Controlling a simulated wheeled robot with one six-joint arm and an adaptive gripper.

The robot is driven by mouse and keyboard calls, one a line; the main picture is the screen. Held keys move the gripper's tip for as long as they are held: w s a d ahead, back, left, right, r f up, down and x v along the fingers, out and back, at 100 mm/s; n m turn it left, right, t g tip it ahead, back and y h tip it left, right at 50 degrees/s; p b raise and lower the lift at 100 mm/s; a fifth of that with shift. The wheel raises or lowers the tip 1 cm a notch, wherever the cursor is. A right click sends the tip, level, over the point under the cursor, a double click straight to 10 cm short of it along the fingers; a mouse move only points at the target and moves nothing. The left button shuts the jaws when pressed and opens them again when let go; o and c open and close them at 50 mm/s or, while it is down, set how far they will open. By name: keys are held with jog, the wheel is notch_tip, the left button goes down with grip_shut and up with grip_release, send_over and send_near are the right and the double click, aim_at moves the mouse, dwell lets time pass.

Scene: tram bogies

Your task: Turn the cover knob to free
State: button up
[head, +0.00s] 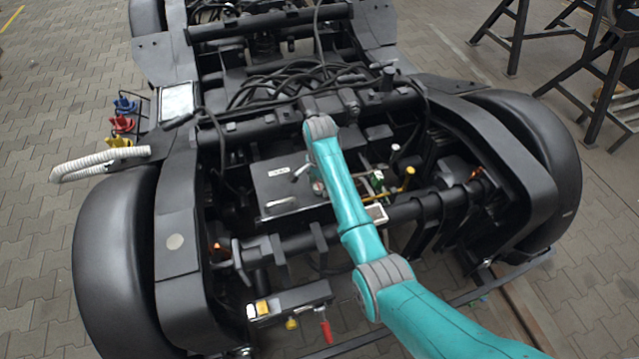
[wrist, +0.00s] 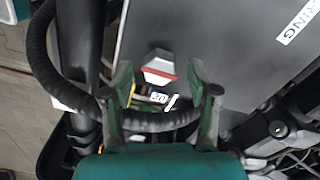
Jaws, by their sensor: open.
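A grey, angular knob-like piece with a red lower edge (wrist: 159,68) shows in the wrist view, on or beside a grey cover (wrist: 225,45); I take it for the cover knob. My gripper (wrist: 160,84) is open, its two green fingers to either side of and below this piece in the picture. I see no contact, and the distance is hard to judge. The cover carries a white label ending in "RING" (wrist: 299,22). In the head view a dark box lid (head: 270,188) lies just left of my arm. My gripper cannot be made out there.
A thick black hose (wrist: 45,55) curves close to the left finger. Cables (head: 285,85) cross the bogie frame behind. A red-handled valve (head: 326,330) and coloured plugs (head: 121,123) sit at the edges. Black trestles (head: 590,75) stand at the right.

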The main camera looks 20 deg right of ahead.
grip_shut()
jog(key=shift+n, duration=0.3)
jog(key=n, duration=0.4)
jog(key=shift+a, duration=0.1)
jog(key=n, duration=0.5)
jog(key=shift+w, duration=0.1)
jog(key=n, duration=0.4)
jog(key=shift+a+n, duration=0.15)
jog(key=shift+n, duration=2.05)
